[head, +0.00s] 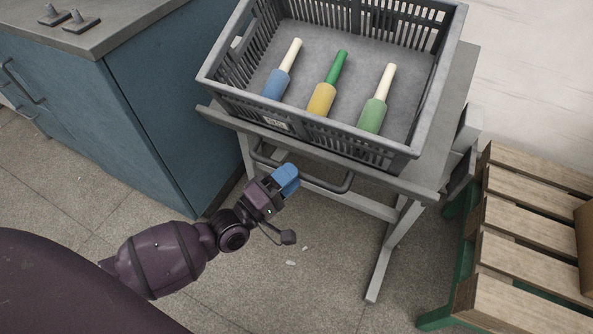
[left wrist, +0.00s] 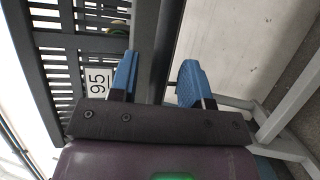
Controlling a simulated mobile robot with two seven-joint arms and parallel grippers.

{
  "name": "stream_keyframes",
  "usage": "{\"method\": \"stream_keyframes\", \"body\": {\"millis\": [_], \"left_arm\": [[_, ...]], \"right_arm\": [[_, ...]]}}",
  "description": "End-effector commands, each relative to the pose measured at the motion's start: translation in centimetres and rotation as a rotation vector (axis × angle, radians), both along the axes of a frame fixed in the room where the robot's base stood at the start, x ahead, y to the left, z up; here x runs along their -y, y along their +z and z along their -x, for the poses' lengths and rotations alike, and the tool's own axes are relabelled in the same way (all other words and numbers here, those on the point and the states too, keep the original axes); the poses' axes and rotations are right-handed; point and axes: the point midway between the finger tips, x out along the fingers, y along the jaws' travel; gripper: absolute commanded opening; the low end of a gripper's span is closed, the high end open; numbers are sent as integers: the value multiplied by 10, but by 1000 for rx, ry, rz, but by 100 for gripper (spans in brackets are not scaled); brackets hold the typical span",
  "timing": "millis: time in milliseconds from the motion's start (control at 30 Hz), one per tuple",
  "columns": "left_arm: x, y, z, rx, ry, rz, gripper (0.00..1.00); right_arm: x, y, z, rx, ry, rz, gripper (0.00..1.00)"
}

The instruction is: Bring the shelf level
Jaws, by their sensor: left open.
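The grey shelf (head: 421,187) bears a crate, and its front edge slopes down to the right in the head view. I cannot tell how much of that slope is real tilt. A dark bar handle (head: 327,186) hangs under the front edge. My left gripper (head: 287,178) has blue fingers that overlap the handle's left part in the head view. My right gripper is out of view.
Floor between is mostly clear.

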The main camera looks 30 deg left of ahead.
Motion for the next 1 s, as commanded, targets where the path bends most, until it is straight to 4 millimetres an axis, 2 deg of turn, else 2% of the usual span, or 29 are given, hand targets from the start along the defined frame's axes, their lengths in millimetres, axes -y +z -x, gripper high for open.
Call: {"method": "stream_keyframes", "body": {"millis": [200, 533, 833, 1000], "left_arm": [[6, 2, -16, -2, 0, 0, 44], [7, 4, -18, -2, 0, -1, 44], [7, 3, -18, -2, 0, -1, 0], [7, 3, -18, -2, -1, -1, 0]], "right_arm": [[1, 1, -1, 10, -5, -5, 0], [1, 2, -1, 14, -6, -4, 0], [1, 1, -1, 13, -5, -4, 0], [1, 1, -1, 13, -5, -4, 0]]}}
